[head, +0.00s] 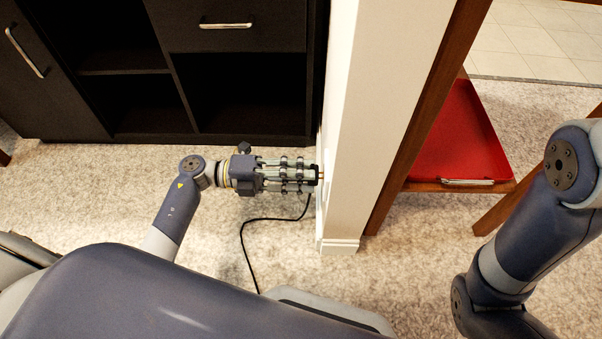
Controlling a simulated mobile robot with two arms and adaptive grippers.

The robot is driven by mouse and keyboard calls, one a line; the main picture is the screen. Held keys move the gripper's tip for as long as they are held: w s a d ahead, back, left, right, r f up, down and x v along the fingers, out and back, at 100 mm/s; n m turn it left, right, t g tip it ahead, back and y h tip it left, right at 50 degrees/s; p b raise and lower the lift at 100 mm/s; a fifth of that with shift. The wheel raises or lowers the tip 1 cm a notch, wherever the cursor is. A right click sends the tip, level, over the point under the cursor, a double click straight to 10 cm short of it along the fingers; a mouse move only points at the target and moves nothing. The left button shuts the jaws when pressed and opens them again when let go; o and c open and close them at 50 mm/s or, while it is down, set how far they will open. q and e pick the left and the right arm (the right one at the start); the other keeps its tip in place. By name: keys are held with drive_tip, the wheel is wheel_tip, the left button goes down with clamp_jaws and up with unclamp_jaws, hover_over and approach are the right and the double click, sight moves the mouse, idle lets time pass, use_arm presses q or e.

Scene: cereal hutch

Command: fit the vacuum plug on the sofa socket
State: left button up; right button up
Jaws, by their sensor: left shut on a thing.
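My left gripper (312,174) is shut on the vacuum plug (321,175), a small dark piece at its fingertips. The fingers point right, toward the left face of the white wall end. The plug is right beside that face, with a small bright, metallic bit between them. The face is seen almost edge-on, so the socket is not clear, and I cannot tell how far the plug is in. A black cord (262,219) hangs below the gripper and curves over the carpet. My right arm shows at the right, but its gripper is out of view.
A black cabinet (240,87) with open shelves and drawers stands behind the left gripper. The white wall end (372,90) stands at its right. Beyond it is a wooden stand with a red tray (458,140). Pale carpet (90,190) is open at the left.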

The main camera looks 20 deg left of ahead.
use_arm(q)
drive_tip(key=shift+w+d, duration=0.15)
drive_tip(key=shift+d, duration=0.3)
drive_tip(key=o, duration=1.1)
drive_tip(key=shift+a, duration=0.1)
drive_tip(key=v, duration=1.2)
